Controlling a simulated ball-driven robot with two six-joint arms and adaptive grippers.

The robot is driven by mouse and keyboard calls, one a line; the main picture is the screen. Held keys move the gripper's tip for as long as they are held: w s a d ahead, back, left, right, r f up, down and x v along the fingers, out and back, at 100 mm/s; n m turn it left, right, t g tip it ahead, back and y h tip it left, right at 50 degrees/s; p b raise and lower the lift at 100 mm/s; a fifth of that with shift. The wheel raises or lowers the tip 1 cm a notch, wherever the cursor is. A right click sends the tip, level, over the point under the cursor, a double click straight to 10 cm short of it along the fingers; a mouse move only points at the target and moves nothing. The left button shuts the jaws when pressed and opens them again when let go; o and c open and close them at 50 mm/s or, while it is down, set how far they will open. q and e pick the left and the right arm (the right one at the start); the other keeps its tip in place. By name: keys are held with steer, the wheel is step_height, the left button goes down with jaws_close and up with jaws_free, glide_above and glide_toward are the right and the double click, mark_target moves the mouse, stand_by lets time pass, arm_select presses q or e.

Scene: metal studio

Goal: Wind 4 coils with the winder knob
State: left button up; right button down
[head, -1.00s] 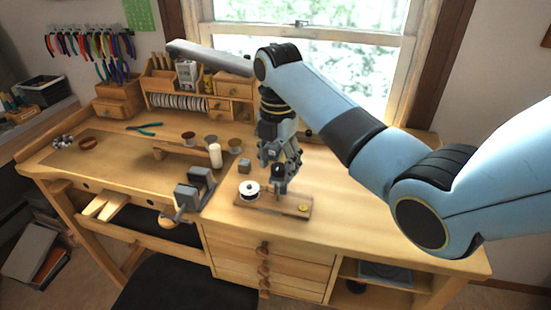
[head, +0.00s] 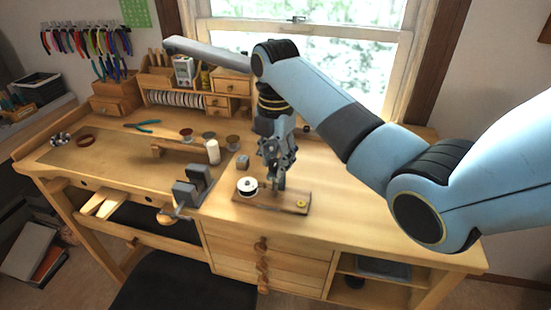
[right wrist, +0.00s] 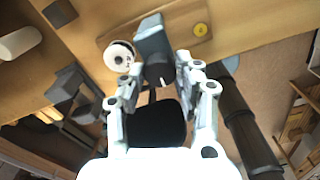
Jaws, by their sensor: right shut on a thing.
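The winder is a small wooden board (head: 240,196) near the front edge of the bench. A white spool (head: 247,186) sits on its left part and a yellow disc (head: 301,204) at its right end. My right gripper (head: 276,180) reaches down over the board, just right of the spool. In the right wrist view its fingers (right wrist: 158,72) are shut on the grey winder knob part (right wrist: 152,42), with a small pale pin between them. In the head view the gripper hides most of the knob. The left gripper is not in view.
A grey vise (head: 191,186) stands left of the winder at the bench edge. A small grey block (head: 242,162) and a white cylinder (head: 213,151) stand behind. Several small spools stand farther back. The bench top right of the winder is clear.

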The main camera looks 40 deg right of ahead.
steer(key=m, duration=0.3)
steer(key=shift+m, duration=0.3)
steer(key=m, duration=0.3)
steer(key=shift+w+m, duration=0.1)
steer(key=shift+m, duration=0.3)
steer(key=m, duration=0.8)
steer(key=shift+d, duration=0.1)
steer(key=m, duration=0.7)
steer(key=shift+w, duration=0.1)
steer(key=m, duration=0.8)
steer(key=shift+d, duration=0.1)
steer(key=m, duration=1.9)
steer(key=shift+s+m, duration=0.2)
steer(key=shift+m, duration=0.1)
steer(key=m, duration=0.5)
steer(key=shift+m, duration=0.4)
